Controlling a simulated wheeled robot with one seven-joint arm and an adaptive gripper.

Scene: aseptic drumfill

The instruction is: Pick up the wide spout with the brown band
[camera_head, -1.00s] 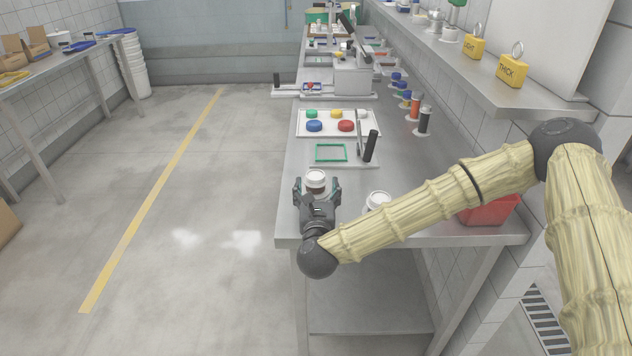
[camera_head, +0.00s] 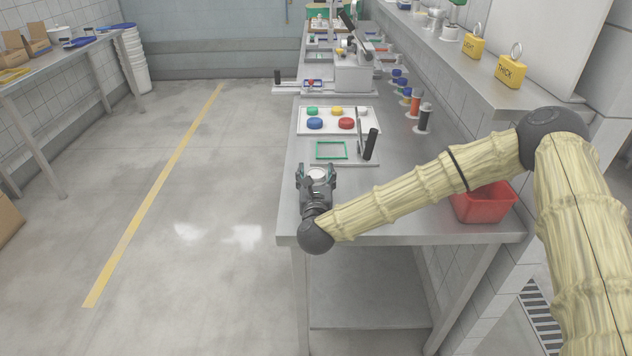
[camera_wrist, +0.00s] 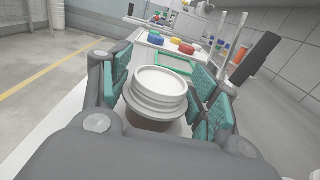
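The wide spout (camera_wrist: 160,88) is white with a ridged neck and a brown band at its lower part. It stands upright between the two finger pads of my gripper (camera_wrist: 163,85) in the wrist view. The pads are teal and spread on either side of it, and small gaps seem to show. In the head view, the spout's white top (camera_head: 318,175) shows between the fingers of my gripper (camera_head: 317,178) near the bench's left edge. Its lower part is hidden by the gripper.
Beyond the spout lie a green frame (camera_head: 331,150) with a black-handled lever (camera_head: 370,145) and a white tray (camera_head: 304,131) of coloured caps. A red bin (camera_head: 484,204) stands at the right, near the wall. Bottles line the bench's right side.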

